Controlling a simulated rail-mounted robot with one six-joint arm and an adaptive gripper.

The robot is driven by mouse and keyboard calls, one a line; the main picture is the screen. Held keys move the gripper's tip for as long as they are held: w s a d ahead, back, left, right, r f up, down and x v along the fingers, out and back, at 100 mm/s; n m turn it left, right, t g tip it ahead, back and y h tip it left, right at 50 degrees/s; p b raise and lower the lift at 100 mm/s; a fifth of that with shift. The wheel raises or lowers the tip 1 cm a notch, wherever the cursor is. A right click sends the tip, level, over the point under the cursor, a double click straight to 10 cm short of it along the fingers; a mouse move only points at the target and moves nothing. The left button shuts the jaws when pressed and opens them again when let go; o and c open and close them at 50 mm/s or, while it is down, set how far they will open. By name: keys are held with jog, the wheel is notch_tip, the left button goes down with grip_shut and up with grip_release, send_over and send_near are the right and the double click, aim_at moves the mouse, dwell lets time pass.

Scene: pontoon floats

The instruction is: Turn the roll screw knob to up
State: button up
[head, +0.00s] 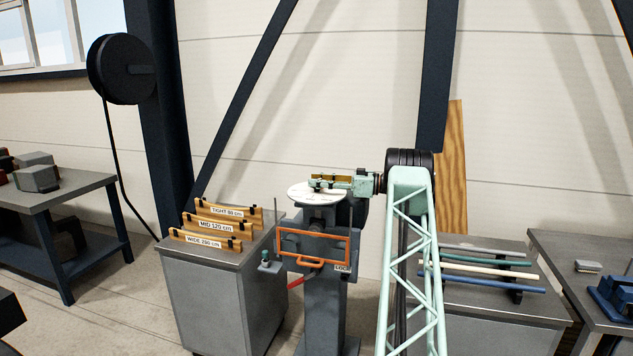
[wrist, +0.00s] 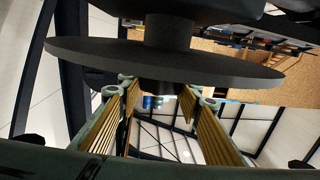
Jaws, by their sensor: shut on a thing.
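The roll screw knob shows in the wrist view as a dark stub (wrist: 160,87) against a wide dark disc (wrist: 165,62). In the head view, a pale round dial (head: 303,194) with small marks tops a grey pedestal machine (head: 322,305). My gripper (head: 328,181) reaches in from the right, level, just over this dial. In the wrist view my gripper (wrist: 160,94) has its ribbed brass-coloured pads on either side of the stub, shut on it. The fingers hide the knob in the head view. The dial's marks are too small to read.
An orange frame (head: 313,234) is on the pedestal's front. A left cabinet (head: 220,305) holds wooden gauges (head: 213,226) labelled tight, mid and wide. A right bench (head: 500,302) holds several coloured rods (head: 480,268). A dark slanted beam (head: 245,100) stands behind.

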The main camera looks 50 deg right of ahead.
jog(key=shift+o, duration=0.9)
jog(key=shift+w+d+r+n+g+y+p, duration=0.1)
jog(key=shift+d+r+n+g+y+p, duration=0.1)
jog(key=shift+n+g+y, duration=0.35)
jog(key=shift+d+r+n+g+y+p, duration=0.2)
jog(key=shift+n+y, duration=0.15)
jog(key=shift+y, duration=0.4)
jog(key=shift+s+a+f+n+g+y, duration=0.2)
jog(key=shift+a+n+g+y, duration=0.1)
jog(key=shift+n, duration=0.1)
jog(key=shift+c, duration=0.9)
jog(key=shift+a+f, duration=0.1)
jog(key=shift+f, duration=0.2)
jog(key=shift+c, duration=0.2)
jog(key=o, duration=0.9)
jog(key=shift+f, duration=0.1)
jog(key=shift+w+d+r+m, duration=0.2)
jog(key=shift+d+r+m, duration=0.1)
jog(key=shift+s+a+f+m+t+h+b, duration=0.15)
jog(key=shift+m+t+h+b, duration=0.1)
jog(key=shift+m+t+h, duration=0.4)
jog(key=shift+a+r+m+t+h+b, duration=0.1)
jog(key=shift+m+t+h+b, duration=0.15)
jog(key=shift+h, duration=0.6)
jog(key=shift+a+f+m+t+h+b, duration=0.1)
jog(key=shift+m+t+h+b, duration=0.55)
jog(key=shift+m+h, duration=0.9)
jog(key=shift+m+t+h+b, duration=0.3)
jog(key=shift+m+h+b, duration=0.6)
jog(key=shift+h, duration=1.25)
